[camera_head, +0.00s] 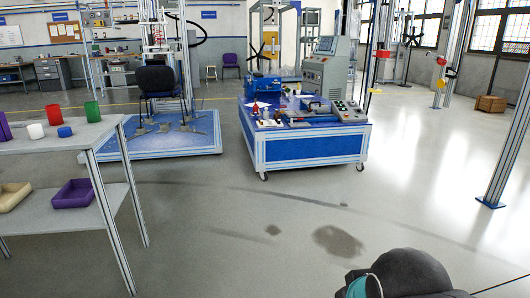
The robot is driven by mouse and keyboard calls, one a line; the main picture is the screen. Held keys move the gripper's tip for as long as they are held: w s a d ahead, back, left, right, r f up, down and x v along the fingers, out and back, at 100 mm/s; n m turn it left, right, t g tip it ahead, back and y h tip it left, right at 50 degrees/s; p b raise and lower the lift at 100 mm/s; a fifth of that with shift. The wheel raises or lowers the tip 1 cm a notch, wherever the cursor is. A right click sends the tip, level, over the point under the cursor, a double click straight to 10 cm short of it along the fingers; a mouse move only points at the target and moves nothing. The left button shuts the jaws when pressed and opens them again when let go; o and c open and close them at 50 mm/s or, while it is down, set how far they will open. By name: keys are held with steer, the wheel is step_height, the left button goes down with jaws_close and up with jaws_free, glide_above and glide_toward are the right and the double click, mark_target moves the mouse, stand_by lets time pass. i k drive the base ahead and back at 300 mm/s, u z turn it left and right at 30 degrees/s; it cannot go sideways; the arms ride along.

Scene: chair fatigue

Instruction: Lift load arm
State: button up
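A dark chair (157,82) stands on a blue platform (200,145) at the left back, inside a metal test frame (184,60). Above the chair seat is an upright mechanism with white and red parts (157,35), which looks like the load arm. It is too small to tell whether it touches the chair. A dark rounded part of my own arm (405,272) with a teal band shows at the bottom right, far from the chair. My gripper's fingers are not in view.
A two-level table (70,147) with coloured cups and trays is at the near left. A blue wheeled bench (310,148) with a control console (326,70) stands at centre. A metal post (508,140) is at the right. The floor between is clear, with dark stains.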

mark_target(310, 104)
steer(key=i, duration=4.7)
steer(key=u, duration=0.1)
